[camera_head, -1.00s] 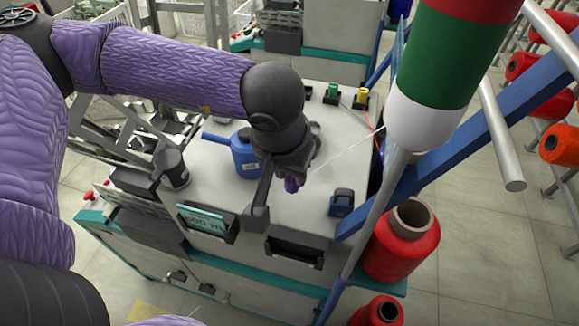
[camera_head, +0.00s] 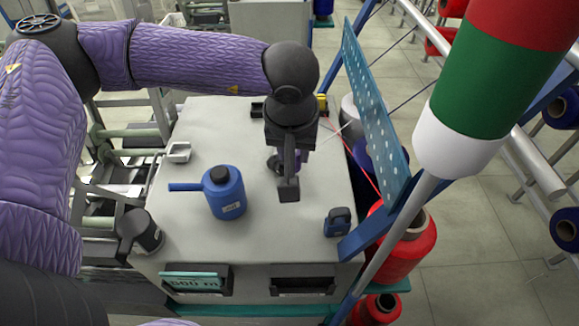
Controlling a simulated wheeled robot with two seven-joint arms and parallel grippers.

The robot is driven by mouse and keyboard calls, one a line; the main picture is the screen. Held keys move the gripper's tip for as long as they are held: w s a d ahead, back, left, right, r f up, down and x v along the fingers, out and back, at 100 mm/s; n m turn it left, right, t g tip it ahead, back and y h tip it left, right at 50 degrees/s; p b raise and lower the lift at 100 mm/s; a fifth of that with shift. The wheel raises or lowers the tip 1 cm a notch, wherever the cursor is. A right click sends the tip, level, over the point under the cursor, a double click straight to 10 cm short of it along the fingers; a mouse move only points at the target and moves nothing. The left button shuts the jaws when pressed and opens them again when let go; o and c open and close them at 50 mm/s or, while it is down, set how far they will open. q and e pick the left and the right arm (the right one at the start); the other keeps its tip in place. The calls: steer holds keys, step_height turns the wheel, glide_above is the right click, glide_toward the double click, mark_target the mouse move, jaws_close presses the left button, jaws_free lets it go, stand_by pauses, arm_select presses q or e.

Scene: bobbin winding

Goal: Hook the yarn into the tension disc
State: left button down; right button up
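My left gripper (camera_head: 288,188) hangs over the light grey machine top (camera_head: 215,125), pointing down. Its wrist hides most of the fingertips, so I cannot tell whether they are open or shut. A small yellow-topped fitting (camera_head: 322,104) shows at the machine's back edge, just right of my wrist. I cannot make out the tension disc for certain. My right gripper is not in view.
A blue can with a spout (camera_head: 225,193) stands left of the gripper. A small dark blue device (camera_head: 338,221) sits at the right front. A blue perforated panel (camera_head: 375,120) and a red, green and white column (camera_head: 480,95) stand at right. Red yarn cones (camera_head: 400,255) are below.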

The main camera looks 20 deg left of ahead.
arm_select(q)
steer(key=w+a+r+n+g+y+p, duration=0.1)
steer(key=w+a+r+n+y+p, duration=0.1)
steer(key=w+a+r+n+p, duration=0.55)
arm_select(e)
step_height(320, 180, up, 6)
steer(key=b, duration=0.2)
arm_select(q)
steer(key=f+n+b, duration=0.1)
steer(key=f+b, duration=0.1)
steer(key=f, duration=0.1)
steer(key=d+f+n+b, duration=0.1)
steer(key=f+b, duration=0.1)
steer(key=f, duration=0.1)
steer(key=f+n+b, duration=0.1)
steer(key=f+b, duration=0.1)
steer(key=f, duration=0.1)
steer(key=shift+w+d+n+g, duration=0.1)
steer(key=shift+d+n+g, duration=0.2)
steer(key=shift+d+n, duration=0.1)
steer(key=shift+r, duration=0.2)
steer(key=shift+d+r+p, duration=0.1)
steer(key=shift+p, duration=0.35)
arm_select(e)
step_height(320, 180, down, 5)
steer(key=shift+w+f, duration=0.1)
